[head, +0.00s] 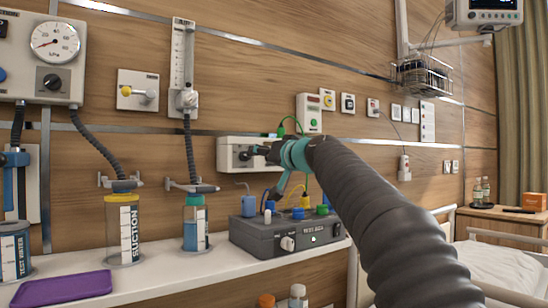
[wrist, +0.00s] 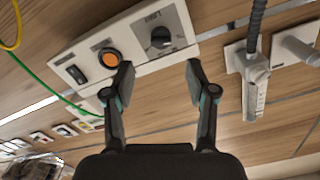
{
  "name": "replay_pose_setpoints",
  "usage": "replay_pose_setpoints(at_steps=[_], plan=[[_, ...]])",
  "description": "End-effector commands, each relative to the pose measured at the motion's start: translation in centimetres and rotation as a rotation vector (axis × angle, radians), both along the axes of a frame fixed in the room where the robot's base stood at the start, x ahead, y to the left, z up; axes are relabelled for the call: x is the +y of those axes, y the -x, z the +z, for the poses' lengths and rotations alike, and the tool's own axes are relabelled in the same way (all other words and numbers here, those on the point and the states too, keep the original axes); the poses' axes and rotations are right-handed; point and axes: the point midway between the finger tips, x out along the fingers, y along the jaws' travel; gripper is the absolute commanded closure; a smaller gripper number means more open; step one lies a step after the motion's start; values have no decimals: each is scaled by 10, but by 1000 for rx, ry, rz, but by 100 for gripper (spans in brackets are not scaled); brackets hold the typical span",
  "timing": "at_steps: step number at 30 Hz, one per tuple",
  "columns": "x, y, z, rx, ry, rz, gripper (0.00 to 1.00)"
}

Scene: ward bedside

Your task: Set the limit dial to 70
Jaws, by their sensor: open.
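A black limit dial (wrist: 160,38) sits on a grey scale plate on a white wall panel (wrist: 125,45) in the wrist view. Its scale numbers are too small to read. My gripper (wrist: 160,70) is open, with one finger to each side below the dial in the picture, and nothing between the fingers. The fingers look apart from the dial. In the head view my gripper (head: 262,152) is in front of the white panel (head: 228,148) and hides part of it.
An orange button (wrist: 109,58) is beside the dial on the same panel, close to the left finger. A hose fitting (wrist: 254,80) hangs to the right. Below the panel, a grey test box (head: 270,243) and jars stand on the white shelf (head: 180,278).

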Motion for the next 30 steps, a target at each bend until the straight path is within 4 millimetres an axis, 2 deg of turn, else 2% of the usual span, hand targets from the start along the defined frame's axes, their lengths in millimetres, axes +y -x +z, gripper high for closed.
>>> replay_pose_setpoints(at_steps=[4, 10, 30], plan=[[-13, 19, 1, -1, -2, -2, 43], [-23, 33, 0, 0, 0, -1, 43], [-26, 42, -4, 13, 10, -2, 43]])
